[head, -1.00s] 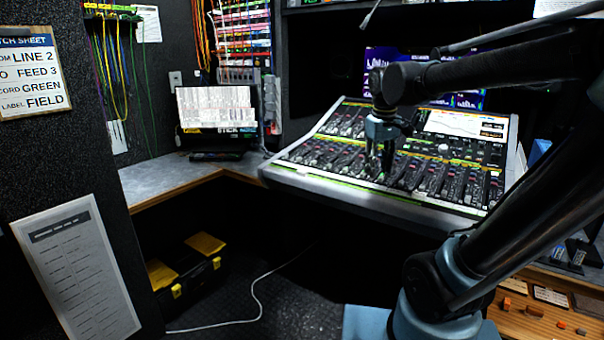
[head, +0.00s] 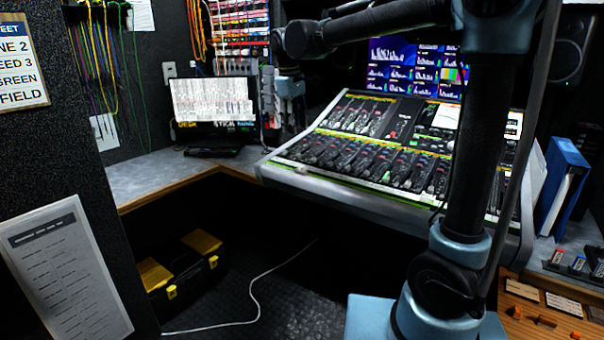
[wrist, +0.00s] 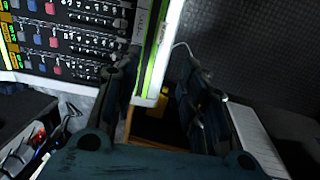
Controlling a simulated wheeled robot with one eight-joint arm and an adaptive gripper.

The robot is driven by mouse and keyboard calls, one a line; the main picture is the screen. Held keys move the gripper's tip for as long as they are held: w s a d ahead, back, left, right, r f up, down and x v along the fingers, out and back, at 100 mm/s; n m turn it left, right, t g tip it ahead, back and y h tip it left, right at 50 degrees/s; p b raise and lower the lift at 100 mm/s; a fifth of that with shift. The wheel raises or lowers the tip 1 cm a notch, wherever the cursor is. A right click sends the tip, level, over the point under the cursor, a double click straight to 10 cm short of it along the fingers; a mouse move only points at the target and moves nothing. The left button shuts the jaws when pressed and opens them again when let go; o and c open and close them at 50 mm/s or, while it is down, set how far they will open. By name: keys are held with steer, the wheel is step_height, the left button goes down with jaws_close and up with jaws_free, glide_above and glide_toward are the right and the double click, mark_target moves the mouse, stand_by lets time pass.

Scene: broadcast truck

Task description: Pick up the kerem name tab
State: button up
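I cannot read the word kerem anywhere, so I cannot tell which thing is the kerem name tab. Small upright tabs (head: 577,264) stand on the right-hand counter in the head view, and pale label cards (head: 563,304) lie on the wooden surface in front of them; their lettering is too small to read. My gripper (wrist: 161,72) shows in the wrist view with its two dark fingers apart and nothing visible between them. In the head view it hangs near the mixing console's left end, far left of the tabs, its fingers hard to make out against the background.
The mixing console (head: 300,172) fills the centre, its edge below my gripper. A blue binder (head: 566,185) stands at the right. A black and yellow toolbox (head: 182,277) and white cable (head: 254,298) are on the floor.

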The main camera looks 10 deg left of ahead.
glide_above(300, 169)
steer(key=f, duration=0.7)
steer(key=s+a+f, duration=0.1)
steer(key=f, duration=0.2)
steer(key=shift+f, duration=0.25)
steer(key=shift+w+d+f, duration=0.1)
steer(key=shift+d+f, duration=0.05)
steer(key=shift+f, duration=0.8)
steer(key=shift+w+d+f, duration=0.1)
steer(key=shift+d+f, duration=0.05)
steer(key=shift+f, duration=0.8)
steer(key=shift+w+d+f, duration=0.1)
steer(key=shift+d+f, duration=0.05)
steer(key=shift+f, duration=0.8)
steer(key=c, duration=0.9)
